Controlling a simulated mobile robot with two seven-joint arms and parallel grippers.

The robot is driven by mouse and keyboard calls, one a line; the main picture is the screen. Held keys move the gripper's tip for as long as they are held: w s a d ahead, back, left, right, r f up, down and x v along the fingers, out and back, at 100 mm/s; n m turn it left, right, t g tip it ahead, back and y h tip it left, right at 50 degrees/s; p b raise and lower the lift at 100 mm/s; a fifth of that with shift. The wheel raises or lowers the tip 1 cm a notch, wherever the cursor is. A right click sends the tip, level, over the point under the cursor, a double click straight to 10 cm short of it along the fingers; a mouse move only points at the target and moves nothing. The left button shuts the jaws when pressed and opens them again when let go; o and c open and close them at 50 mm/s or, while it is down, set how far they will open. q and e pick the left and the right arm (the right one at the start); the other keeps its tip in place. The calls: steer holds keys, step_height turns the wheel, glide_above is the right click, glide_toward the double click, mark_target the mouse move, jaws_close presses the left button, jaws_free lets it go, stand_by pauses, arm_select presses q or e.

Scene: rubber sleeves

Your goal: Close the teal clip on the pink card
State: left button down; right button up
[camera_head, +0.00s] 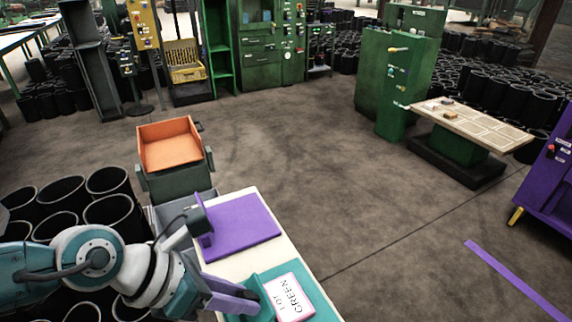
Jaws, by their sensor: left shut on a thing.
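My right gripper is not in view.
A purple board (240,227) lies behind on the same cream table (304,265), with an upright purple piece (205,238) at its left. An orange-lined bin (168,150) stands beyond. Black sleeves (107,208) crowd the left. Open floor lies right.

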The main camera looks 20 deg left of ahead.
mark_target(264, 291)
arm_select(q)
steer(key=shift+w+d+r+g+y+p, duration=0.4)
steer(key=shift+w+g+y+p, duration=0.15)
steer(key=shift+g+y+p, duration=0.25)
steer(key=shift+w+d+f+g, duration=0.15)
steer(key=shift+w+f+g, duration=0.05)
steer(key=shift+f+g, duration=0.1)
steer(key=shift+w+d+f+g+y, duration=0.25)
steer(key=shift+f+g+y, duration=0.15)
steer(key=shift+g+y, duration=0.35)
steer(key=f+g+y+b, duration=0.1)
steer(key=b, duration=0.3)
steer(key=w+d+g+y+b, duration=0.1)
steer(key=g+y+b, duration=0.1)
steer(key=b, duration=0.3)
steer(key=shift+w+f, duration=0.1)
steer(key=shift+f, duration=0.3)
steer(key=shift+g+y+b, duration=0.25)
steer(key=shift+g+b, duration=0.2)
steer(key=shift+b, duration=0.2)
steer(key=shift+r, duration=0.1)
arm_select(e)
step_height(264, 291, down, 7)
